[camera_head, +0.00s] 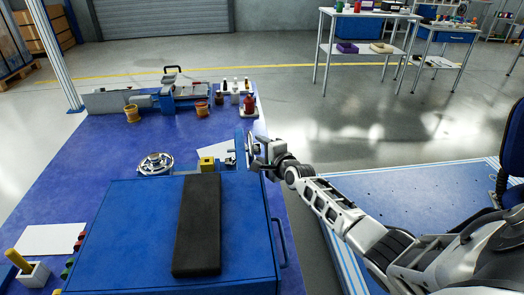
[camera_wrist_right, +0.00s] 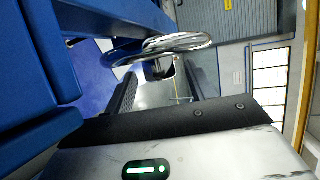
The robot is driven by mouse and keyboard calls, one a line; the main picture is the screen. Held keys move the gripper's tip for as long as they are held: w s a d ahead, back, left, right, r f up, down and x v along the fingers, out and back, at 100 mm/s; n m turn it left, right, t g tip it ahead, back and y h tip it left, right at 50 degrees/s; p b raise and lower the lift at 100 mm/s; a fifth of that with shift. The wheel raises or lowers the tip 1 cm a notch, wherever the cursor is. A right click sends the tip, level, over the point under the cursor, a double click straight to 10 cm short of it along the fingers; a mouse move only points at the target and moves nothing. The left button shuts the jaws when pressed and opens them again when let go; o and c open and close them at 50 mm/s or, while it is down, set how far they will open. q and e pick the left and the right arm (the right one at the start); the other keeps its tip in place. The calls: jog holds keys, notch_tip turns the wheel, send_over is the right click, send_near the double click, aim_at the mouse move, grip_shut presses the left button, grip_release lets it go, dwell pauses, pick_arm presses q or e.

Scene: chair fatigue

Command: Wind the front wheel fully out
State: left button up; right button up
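The front wheel is a chrome ring, seen nearly edge-on in the right wrist view (camera_wrist_right: 180,42), beside blue bodywork. A dark and chrome piece below the ring lies near the fingertips; whether they touch it I cannot tell. My right gripper (camera_head: 258,150) is at the right edge of the blue bench, beside a blue upright plate (camera_head: 240,148), and hides most of the wheel there. In the wrist view its fingers (camera_wrist_right: 158,82) stand apart, with floor showing between them. A second chrome handwheel (camera_head: 156,163) lies flat farther left. My left gripper is not in view.
A blue cabinet (camera_head: 125,230) with a black pad (camera_head: 198,225) and a side handle stands in front. A yellow block (camera_head: 206,164) is near the plate. A vise (camera_head: 182,95), pots and bottles stand at the bench's back. Open floor (camera_head: 290,100) lies to the right.

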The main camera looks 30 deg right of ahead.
pick_arm(q)
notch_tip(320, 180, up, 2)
jog(key=p, duration=0.5)
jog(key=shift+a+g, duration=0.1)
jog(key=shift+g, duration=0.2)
pick_arm(e)
jog(key=v, duration=1.6)
